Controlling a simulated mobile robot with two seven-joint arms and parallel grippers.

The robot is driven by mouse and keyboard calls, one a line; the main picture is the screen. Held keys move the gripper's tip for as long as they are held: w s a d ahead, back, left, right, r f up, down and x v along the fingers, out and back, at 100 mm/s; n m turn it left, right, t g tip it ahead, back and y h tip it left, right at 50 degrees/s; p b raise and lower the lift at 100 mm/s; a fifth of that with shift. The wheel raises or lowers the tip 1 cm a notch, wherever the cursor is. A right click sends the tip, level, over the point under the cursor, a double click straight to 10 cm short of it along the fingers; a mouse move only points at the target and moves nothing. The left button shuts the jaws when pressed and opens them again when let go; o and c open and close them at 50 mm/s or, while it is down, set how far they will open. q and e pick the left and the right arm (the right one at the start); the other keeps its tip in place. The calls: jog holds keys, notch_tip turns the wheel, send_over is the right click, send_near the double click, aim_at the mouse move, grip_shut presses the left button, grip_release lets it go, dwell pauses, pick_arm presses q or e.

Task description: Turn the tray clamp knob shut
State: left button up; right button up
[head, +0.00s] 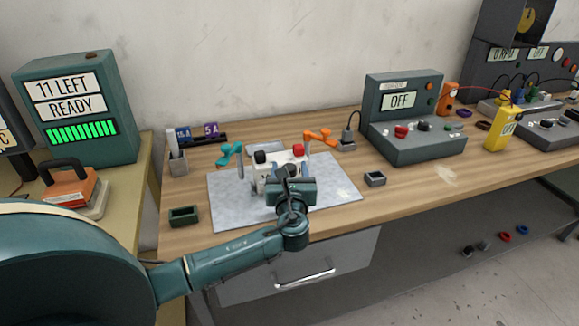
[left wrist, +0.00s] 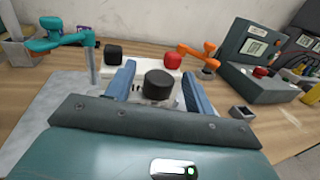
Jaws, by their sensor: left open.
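A white block fixture (head: 274,172) stands on a grey mat (head: 228,203) on the wooden bench. It carries a black knob (head: 260,156) on the left and a red knob (head: 298,150) on the right. A dark round knob (left wrist: 158,85) stands nearer to me in the left wrist view; I take it for the tray clamp knob. My left gripper (head: 289,181) is over the fixture's near side. Its open blue fingers (left wrist: 160,73) lie on either side of the dark round knob, with visible gaps. My right gripper is not in view.
A teal clamp arm (head: 230,153) and an orange one (head: 320,136) flank the fixture. A small grey bin (head: 375,179) and a control box reading OFF (head: 405,130) stand to the right. A green tray (head: 184,215) sits at the left front edge.

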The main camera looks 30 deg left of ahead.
pick_arm(q)
jog(key=shift+w+a, duration=0.3)
jog(key=shift+w, duration=0.15)
grip_shut()
dwell(0.4)
